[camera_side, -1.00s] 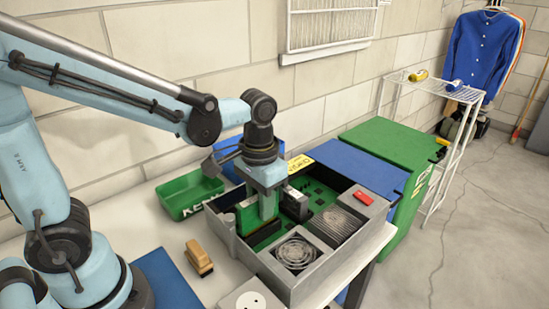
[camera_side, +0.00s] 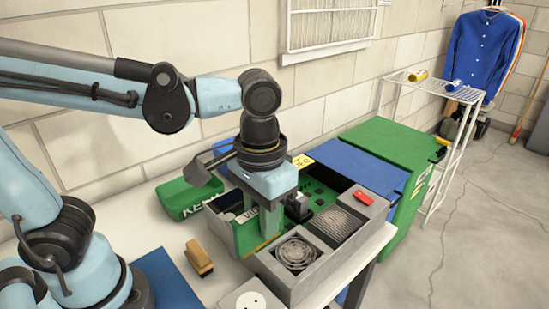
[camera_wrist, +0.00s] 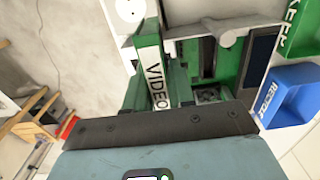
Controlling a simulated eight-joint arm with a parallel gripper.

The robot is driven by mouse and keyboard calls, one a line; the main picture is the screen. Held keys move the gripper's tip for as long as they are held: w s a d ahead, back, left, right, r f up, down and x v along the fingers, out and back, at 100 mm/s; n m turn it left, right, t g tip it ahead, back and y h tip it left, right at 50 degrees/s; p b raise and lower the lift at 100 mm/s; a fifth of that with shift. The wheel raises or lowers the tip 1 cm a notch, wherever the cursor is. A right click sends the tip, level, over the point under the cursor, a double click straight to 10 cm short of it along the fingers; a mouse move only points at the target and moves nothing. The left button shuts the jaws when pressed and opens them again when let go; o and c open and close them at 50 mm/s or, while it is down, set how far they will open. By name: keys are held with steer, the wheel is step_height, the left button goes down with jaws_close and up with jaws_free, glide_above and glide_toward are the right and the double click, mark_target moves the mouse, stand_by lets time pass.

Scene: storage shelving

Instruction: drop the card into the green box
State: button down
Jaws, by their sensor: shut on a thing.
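The card is a green board with a white strip reading "VIDEO" (camera_wrist: 157,72) in the wrist view. In the side view the card (camera_side: 249,236) hangs below my gripper (camera_side: 270,225), which is shut on it. The card is over the left part of the grey case (camera_side: 308,285), in front of its left wall. I cannot tell whether its lower edge is clear of the case.
A blue bin (camera_wrist: 292,95) marked "RECYCLE" stands beside the green box. The case holds a fan (camera_side: 296,253), a finned block (camera_side: 338,223) and a red part (camera_side: 364,198). A brown brush (camera_side: 199,258) lies on the table. The wall is close behind.

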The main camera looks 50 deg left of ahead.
step_height(320, 180, up, 6)
steer(key=shift+f, duration=0.1)
steer(key=w+a, duration=0.2)
steer(key=a, duration=2.7)
step_height(320, 180, down, 11)
steer(key=shift+f, duration=0.1)
steer(key=c, duration=0.9)
jaws_free()
